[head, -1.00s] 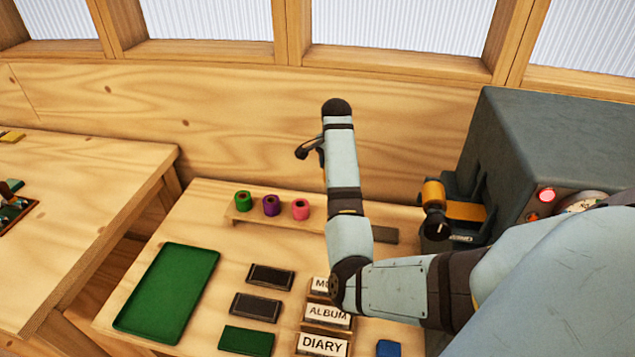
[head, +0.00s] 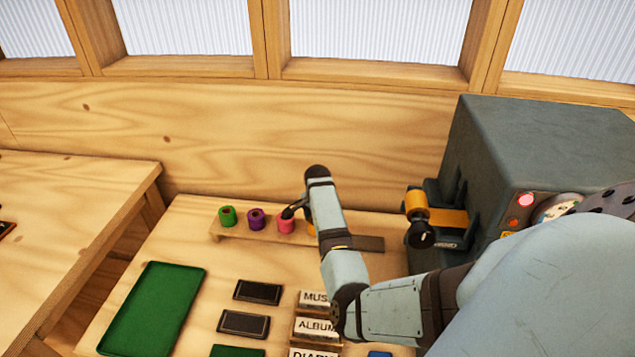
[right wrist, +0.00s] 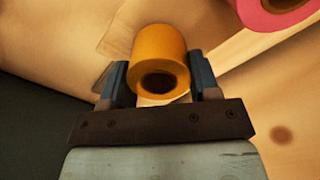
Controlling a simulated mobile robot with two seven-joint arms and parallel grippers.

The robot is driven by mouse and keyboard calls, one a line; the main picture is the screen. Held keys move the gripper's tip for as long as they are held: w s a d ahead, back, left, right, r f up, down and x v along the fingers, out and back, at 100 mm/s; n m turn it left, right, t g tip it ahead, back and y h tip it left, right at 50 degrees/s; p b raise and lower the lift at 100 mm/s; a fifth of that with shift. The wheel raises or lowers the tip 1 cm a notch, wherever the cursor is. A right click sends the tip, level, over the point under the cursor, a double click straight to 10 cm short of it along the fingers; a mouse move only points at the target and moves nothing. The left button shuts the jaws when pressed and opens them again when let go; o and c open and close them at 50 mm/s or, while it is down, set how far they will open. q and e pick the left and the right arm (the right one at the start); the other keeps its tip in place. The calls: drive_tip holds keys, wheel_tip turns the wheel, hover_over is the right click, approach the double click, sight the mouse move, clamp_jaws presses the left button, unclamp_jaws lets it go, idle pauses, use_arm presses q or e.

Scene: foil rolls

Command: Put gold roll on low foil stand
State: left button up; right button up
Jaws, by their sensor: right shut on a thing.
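My right gripper (right wrist: 158,85) is shut on the gold roll (right wrist: 158,52), which sits between the two fingers with its dark hole facing the right wrist camera. In the head view a sliver of the gold roll (head: 311,229) shows beside my right arm, which hides most of it and the gripper. The low wooden foil stand (head: 270,238) carries a green roll (head: 227,216), a purple roll (head: 256,219) and a pink roll (head: 286,223) in a row. The held roll is just right of the pink one. Whether it touches the stand, I cannot tell. My left gripper is out of view.
A grey machine (head: 540,150) stands at the right, with an orange-gold roll (head: 416,205) on its side. A green tray (head: 152,305), dark pads (head: 257,292) and labelled blocks (head: 316,328) lie in front. The wooden wall is close behind the stand.

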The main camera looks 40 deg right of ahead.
drive_tip(key=shift+f, duration=0.15)
drive_tip(key=o, duration=1)
wheel_tip(320, 180, up, 12)
drive_tip(key=shift+r, duration=0.25)
idle(0.3)
